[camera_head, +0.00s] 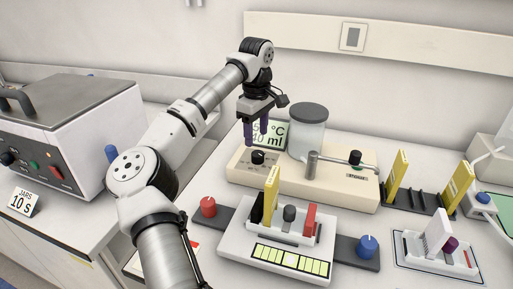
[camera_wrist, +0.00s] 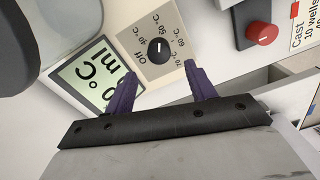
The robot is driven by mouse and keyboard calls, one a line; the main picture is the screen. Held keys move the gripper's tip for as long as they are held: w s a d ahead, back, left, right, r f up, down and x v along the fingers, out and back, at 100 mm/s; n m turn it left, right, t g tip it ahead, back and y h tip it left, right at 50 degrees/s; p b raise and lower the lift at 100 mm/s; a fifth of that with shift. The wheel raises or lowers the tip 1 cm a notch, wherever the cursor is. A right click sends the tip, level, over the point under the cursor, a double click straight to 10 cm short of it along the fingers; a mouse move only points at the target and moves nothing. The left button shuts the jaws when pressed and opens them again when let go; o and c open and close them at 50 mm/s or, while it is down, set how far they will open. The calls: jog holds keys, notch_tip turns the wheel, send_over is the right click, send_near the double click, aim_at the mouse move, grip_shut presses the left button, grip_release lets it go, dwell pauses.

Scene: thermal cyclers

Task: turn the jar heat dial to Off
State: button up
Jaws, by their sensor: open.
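The jar heat dial (camera_head: 258,157) is a black round knob on the left part of a cream base (camera_head: 335,191). In the wrist view the dial (camera_wrist: 158,52) carries a white line and is ringed by printed labels: Off and several temperatures. The line points up in that picture, roughly toward 50 °C and away from Off, though the exact mark is hard to tell. My gripper (camera_head: 256,137) has purple fingers and is above the dial. In the wrist view my gripper (camera_wrist: 160,76) is open and empty, its fingertips apart on either side of the dial's near side, not visibly touching it.
A metal post (camera_head: 312,164) and another black knob (camera_head: 355,158) are further right. A casting tray with red (camera_head: 208,207) and blue (camera_head: 367,246) knobs lies in front.

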aim_at(257, 153)
notch_tip(257, 153, down, 6)
jog(key=shift+f+p, duration=0.2)
jog(key=shift+p, duration=0.35)
jog(key=c, duration=1)
